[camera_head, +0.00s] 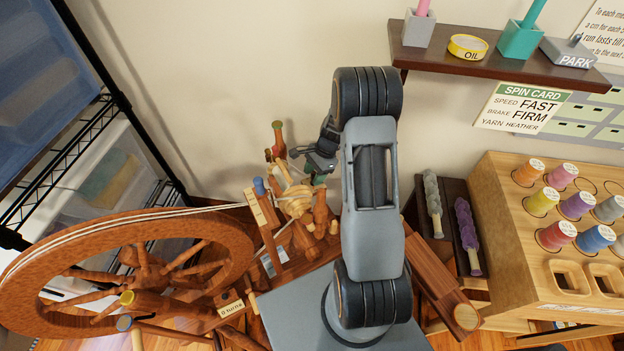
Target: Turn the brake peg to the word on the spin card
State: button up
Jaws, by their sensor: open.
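The spin card (522,108) hangs on the wall at upper right; it reads speed FAST, brake FIRM, yarn HEATHER. The wooden spinning wheel (195,235) stands at left, with its flyer and bobbin part (295,205) at centre. Several pegs show on it: a turned upright peg (278,140) and a blue-topped peg (258,186). I cannot tell which is the brake peg, and no brake words are legible. My gripper (316,166) is open, above the flyer part and just right of the turned peg. My arm hides the area right of the flyer.
A shelf (480,58) holds an oil tin (468,46), a PARK block (568,52) and two cups. A wooden rack (510,240) with several coloured spools stands at right. Grey and purple fibre rolls (468,235) lie beside it. Wire shelving (75,170) stands at left.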

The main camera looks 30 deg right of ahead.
jog(key=shift+x, duration=1.05)
jog(key=shift+c, duration=0.2)
grip_shut()
jog(key=shift+n, duration=0.3)
jog(key=shift+s+d+n+g+h+p, duration=0.15)
jog(key=shift+n+g, duration=0.4)
jog(key=shift+n, duration=0.7)
jog(key=shift+a+n+g+h+p, duration=0.2)
jog(key=shift+n+g, duration=0.35)
jog(key=shift+n, duration=0.7)
